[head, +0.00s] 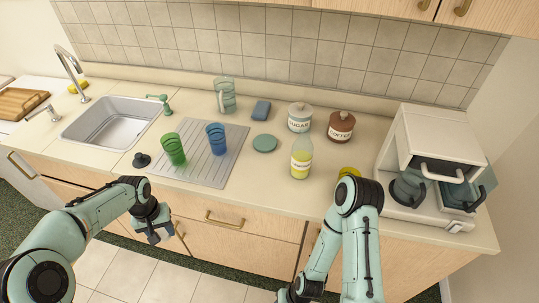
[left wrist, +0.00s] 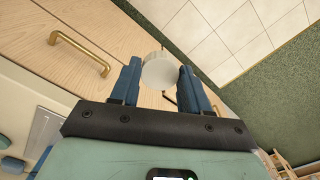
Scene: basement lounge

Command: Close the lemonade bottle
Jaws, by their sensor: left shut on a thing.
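The lemonade bottle (head: 301,163), clear with yellow liquid and a pale label, stands upright on the counter right of centre. Its neck looks bare. My left gripper (head: 159,232) hangs in front of the counter's front edge, low and well to the left of the bottle. In the left wrist view, the left gripper's blue fingers (left wrist: 157,84) are shut on a white round ridged cap (left wrist: 160,70). My right arm comes in at the lower right, and its fingers are out of the picture.
Sugar (head: 299,118) and coffee (head: 341,126) jars stand behind the bottle. A coffee machine (head: 422,150) is at right. A green glass (head: 174,149) and blue glass (head: 216,139) stand on the drainer (head: 205,172). A round green coaster (head: 265,143) lies left of the bottle.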

